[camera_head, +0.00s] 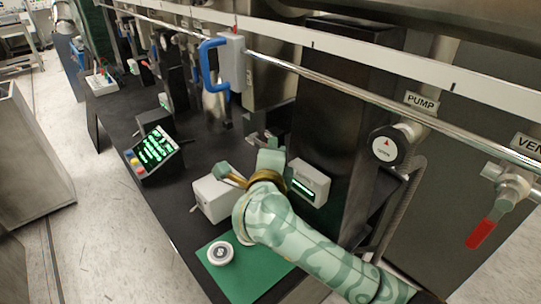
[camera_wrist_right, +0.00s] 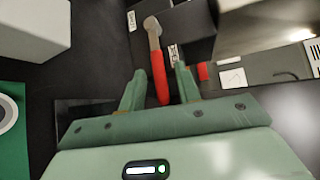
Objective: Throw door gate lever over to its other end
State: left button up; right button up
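A lever with a red handle (camera_wrist_right: 159,76) and a metal upper part shows in the right wrist view, mounted at a dark block. I take it to be the door gate lever, though no label on it is readable. My right gripper (camera_wrist_right: 160,88) is open, with one finger on each side of the red handle's lower end. Gaps show beside the handle, so it is not clamped. In the head view my right gripper (camera_head: 266,141) reaches in over the bench, and the red handle is hidden there. My left gripper is not in view.
A white box (camera_head: 212,198) and a small lit display box (camera_head: 309,183) stand close to my right wrist. A round dial (camera_head: 220,254) lies on a green mat (camera_head: 250,278). A blue-handled unit (camera_head: 230,62) and metal rail (camera_head: 330,82) are above. A red vent handle (camera_head: 481,233) hangs right.

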grip_shut()
jog(key=shift+f, duration=0.1)
